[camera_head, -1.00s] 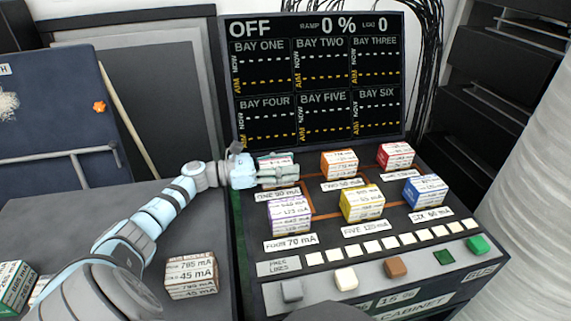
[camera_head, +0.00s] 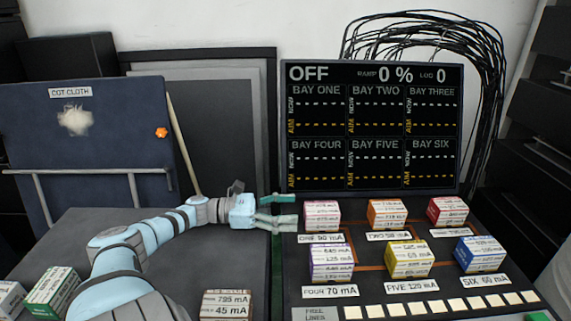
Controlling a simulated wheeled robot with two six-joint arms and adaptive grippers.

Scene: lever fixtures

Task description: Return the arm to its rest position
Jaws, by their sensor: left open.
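My left arm comes in from the lower left in the head view. Its gripper (camera_head: 284,211) is open and empty, pointing right at the left edge of the bay panel. The pink-topped block (camera_head: 322,215) labelled ONE stands just right of the fingertips, apart from them as far as I can tell. My right gripper is not in view.
The panel also bears an orange block (camera_head: 388,215), a red block (camera_head: 447,212), a purple block (camera_head: 331,262), a yellow block (camera_head: 408,259) and a blue block (camera_head: 481,254). A black screen (camera_head: 373,125) reading OFF stands behind. A brown block (camera_head: 225,305) and a green block (camera_head: 53,292) sit left.

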